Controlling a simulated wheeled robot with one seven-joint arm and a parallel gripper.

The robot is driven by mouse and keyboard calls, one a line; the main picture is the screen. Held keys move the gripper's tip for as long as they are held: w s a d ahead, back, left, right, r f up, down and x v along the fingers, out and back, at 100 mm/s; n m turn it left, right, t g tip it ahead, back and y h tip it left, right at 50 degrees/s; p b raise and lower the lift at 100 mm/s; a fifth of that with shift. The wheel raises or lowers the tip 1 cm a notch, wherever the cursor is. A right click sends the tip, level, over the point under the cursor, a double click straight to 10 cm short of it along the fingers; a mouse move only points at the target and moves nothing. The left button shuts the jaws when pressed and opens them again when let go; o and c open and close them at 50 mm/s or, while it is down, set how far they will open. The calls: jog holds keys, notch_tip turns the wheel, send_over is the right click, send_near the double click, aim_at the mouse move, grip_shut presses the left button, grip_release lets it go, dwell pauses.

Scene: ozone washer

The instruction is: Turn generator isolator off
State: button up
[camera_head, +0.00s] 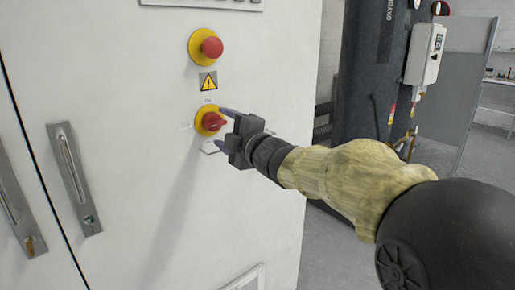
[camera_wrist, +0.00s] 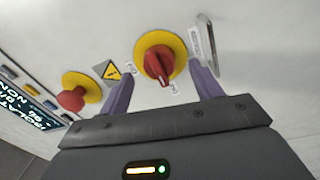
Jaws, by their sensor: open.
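The isolator switch, a red rotary knob on a yellow round plate, is on the white cabinet front in the head view (camera_head: 211,121). It also shows at the top middle of the wrist view (camera_wrist: 158,62). My gripper (camera_head: 221,130) is at the knob, coming from the right. In the wrist view my gripper's two purple fingers (camera_wrist: 160,90) are apart, one to each side of the knob's lower part. The gripper is open. I cannot tell whether either finger touches the knob.
A red emergency-stop button (camera_head: 211,47) on a yellow plate sits above the switch, with a yellow warning triangle (camera_head: 208,82) between them. Metal door handles (camera_head: 74,178) are at left. A dark tank (camera_head: 375,80) and a white control box (camera_head: 425,53) stand behind at right.

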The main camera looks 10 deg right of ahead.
jog(key=v, duration=1.4)
jog(key=d+f+m+g+h, duration=0.2)
jog(key=d+f+m+h, duration=0.25)
jog(key=f+m, duration=0.4)
jog(key=d+f+m+g+h, duration=0.2)
jog(key=d+f+m+h, duration=0.3)
jog(key=f, duration=0.6)
jog(key=s+a+f+m+g+h, duration=0.1)
jog(key=s+f+m+g, duration=0.8)
jog(key=s+f, duration=0.5)
jog(key=w+p+v, duration=0.2)
jog(key=p+v, duration=0.9)
jog(key=p, duration=0.1)
jog(key=w+r+p+v, duration=0.1)
jog(key=w+p+v, duration=0.2)
jog(key=p+v, duration=0.9)
jog(key=shift+w+a+p, duration=0.25)
jog(key=shift+w+p, duration=0.25)
jog(key=shift+w, duration=0.05)
